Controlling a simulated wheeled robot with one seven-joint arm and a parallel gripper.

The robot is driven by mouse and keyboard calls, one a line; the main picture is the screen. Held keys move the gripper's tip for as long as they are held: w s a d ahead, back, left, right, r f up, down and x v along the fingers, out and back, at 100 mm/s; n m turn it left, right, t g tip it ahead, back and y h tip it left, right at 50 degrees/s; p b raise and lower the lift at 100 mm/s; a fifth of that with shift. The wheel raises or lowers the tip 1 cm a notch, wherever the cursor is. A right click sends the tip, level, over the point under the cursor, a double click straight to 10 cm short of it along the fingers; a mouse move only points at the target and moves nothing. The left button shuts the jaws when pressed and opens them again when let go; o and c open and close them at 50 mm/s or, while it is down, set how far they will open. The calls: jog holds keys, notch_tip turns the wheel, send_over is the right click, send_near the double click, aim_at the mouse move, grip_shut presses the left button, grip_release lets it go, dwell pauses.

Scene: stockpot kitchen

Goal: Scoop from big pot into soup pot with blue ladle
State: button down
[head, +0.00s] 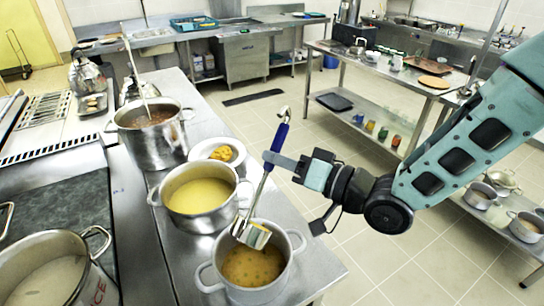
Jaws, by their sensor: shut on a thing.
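My gripper (272,161) is shut on the blue handle of the ladle (279,138). The ladle hangs steeply tilted, hook up. Its shiny metal bowl (251,234), with a yellowish tint, is over the far part of the nearest two-handled pot (252,293), which holds brownish-yellow soup. I cannot tell whether the bowl touches the rim or holds liquid. Just behind it stands a wider pot (203,220) of smooth yellow soup. A tall pot (150,145) with dark contents and another ladle in it stands farther back. Which pot the task calls big or soup pot is unclear.
A white plate (229,142) with yellow food lies beside the pots on the steel counter (318,262). A large pot (45,270) with whitish contents stands at front left. Open tiled floor (370,245) lies to the right, with a steel table (330,47) beyond.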

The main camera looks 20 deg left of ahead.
jog(key=w+d+f+m+b, duration=0.2)
jog(key=w+f+m+b, duration=0.1)
jog(key=w+f+m, duration=0.8)
jog(key=shift+w+d+f, duration=0.25)
jog(key=shift+d+f, duration=0.15)
jog(key=shift+f, duration=0.3)
jog(key=shift+d, duration=0.1)
dwell(0.7)
dwell(2.1)
